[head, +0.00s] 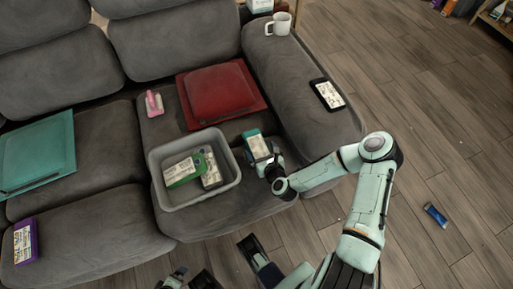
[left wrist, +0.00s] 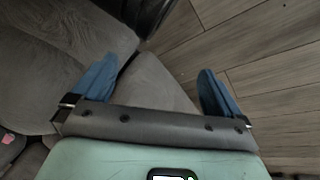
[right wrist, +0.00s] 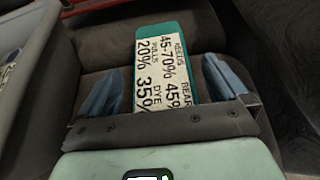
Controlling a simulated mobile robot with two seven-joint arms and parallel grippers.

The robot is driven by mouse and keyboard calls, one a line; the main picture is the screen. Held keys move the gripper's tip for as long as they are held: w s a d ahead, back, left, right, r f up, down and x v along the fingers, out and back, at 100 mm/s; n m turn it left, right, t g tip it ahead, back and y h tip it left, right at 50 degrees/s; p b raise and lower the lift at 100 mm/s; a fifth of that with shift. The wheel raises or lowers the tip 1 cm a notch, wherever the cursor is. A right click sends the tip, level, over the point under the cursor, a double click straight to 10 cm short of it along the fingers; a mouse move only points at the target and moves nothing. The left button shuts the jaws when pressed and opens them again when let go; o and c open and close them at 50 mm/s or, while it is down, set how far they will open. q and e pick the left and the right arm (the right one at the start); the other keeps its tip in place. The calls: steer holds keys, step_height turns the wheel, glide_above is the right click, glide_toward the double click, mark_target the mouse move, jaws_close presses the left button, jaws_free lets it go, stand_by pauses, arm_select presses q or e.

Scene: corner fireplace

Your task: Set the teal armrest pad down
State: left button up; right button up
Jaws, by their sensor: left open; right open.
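A large flat teal pad (head: 38,155) lies on the left sofa seat, far from both grippers. A small teal piece with a white printed label (head: 257,146) lies on the right seat between the grey bin and the armrest; its label fills the middle of the right wrist view (right wrist: 163,68). I cannot tell which of the two is the armrest pad. My right gripper (head: 263,159) is open, with its fingers on either side of the small piece's near end; contact is unclear. My left gripper (left wrist: 157,80) is open and empty, over the sofa edge and floor.
A grey bin (head: 166,196) holds a green-edged box and another labelled item. A red pad (head: 222,91) and a pink item (head: 154,103) lie behind it. The armrest carries a phone-like slab (head: 327,95) and a white mug (head: 279,23). A purple box (head: 25,241) lies front left.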

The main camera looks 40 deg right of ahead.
steer(key=shift+x, duration=1.05)
arm_select(q)
steer(key=shift+s+a+f, duration=0.1)
steer(key=shift+s+f, duration=0.65)
steer(key=shift+s, duration=0.1)
arm_select(e)
steer(key=c, duration=1)
steer(key=shift+c, duration=0.2)
arm_select(q)
steer(key=shift+r, duration=0.1)
arm_select(e)
steer(key=shift+r, duration=0.15)
